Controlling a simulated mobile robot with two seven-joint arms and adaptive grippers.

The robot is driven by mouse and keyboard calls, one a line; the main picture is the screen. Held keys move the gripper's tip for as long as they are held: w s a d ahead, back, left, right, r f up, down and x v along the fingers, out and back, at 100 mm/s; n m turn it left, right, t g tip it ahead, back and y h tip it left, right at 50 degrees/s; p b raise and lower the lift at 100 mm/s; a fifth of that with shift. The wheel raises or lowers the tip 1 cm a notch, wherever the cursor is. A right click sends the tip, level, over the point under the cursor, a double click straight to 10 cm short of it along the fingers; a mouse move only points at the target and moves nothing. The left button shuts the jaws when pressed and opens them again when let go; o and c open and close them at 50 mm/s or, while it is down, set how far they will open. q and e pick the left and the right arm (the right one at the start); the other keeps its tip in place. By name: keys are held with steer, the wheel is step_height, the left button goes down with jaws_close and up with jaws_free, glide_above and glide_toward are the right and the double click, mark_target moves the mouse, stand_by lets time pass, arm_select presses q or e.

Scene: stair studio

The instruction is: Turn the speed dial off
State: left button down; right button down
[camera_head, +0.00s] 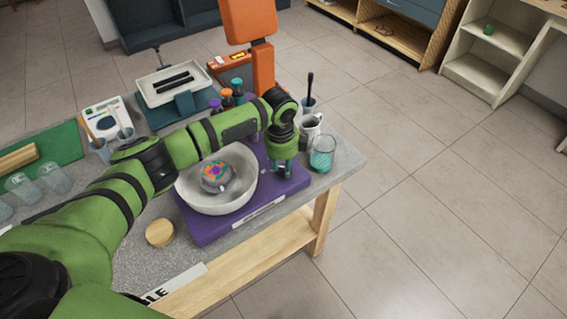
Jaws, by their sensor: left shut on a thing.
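A purple machine base (215,231) sits on the table, with a white round bowl (247,192) on top. A grey lump with orange, green and purple swirls (215,176) lies in the bowl. My left arm reaches across from the left, over the bowl's back edge. My left gripper (284,172) points down at the right part of the purple base, to the right of the bowl. It is shut on the speed dial, which the fingers mostly hide; the dial's setting cannot be read. My right gripper is not in view.
A glass with teal contents (322,153) and a grey mug (311,126) stand close to the right of my gripper. An orange stand (263,65), bottles (237,88) and a white tray (174,84) are behind. A round wooden disc (160,232) lies in front left.

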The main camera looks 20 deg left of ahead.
mark_target(283, 171)
arm_select(q)
steer(key=c, duration=0.9)
jaws_free()
steer(key=shift+s+d+f, duration=0.15)
steer(key=shift+s+d, duration=0.05)
steer(key=shift+w, duration=0.1)
steer(key=shift+a+r, duration=0.1)
steer(key=shift+r, duration=0.45)
step_height(283, 171, up, 11)
steer(key=shift+s, duration=0.45)
